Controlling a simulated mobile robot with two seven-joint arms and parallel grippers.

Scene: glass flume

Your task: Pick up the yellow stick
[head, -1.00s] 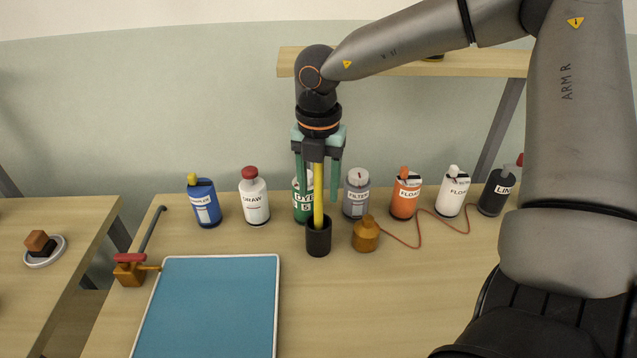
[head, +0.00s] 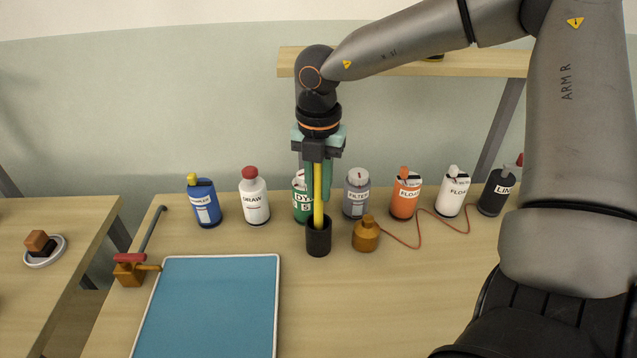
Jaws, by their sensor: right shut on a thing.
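The yellow stick (head: 318,192) stands upright in a small black cup (head: 318,241) on the wooden table. My right gripper (head: 318,190) comes down from above, its green fingers closed on the stick on both sides. The stick's lower end is hidden inside the cup. My left gripper is not in view.
Behind the cup stand several labelled bottles, among them a green one (head: 301,210) and a grey one (head: 356,198). A brass bottle (head: 366,236) with a thin cord is close on the cup's right. A blue tray (head: 212,310) lies front left.

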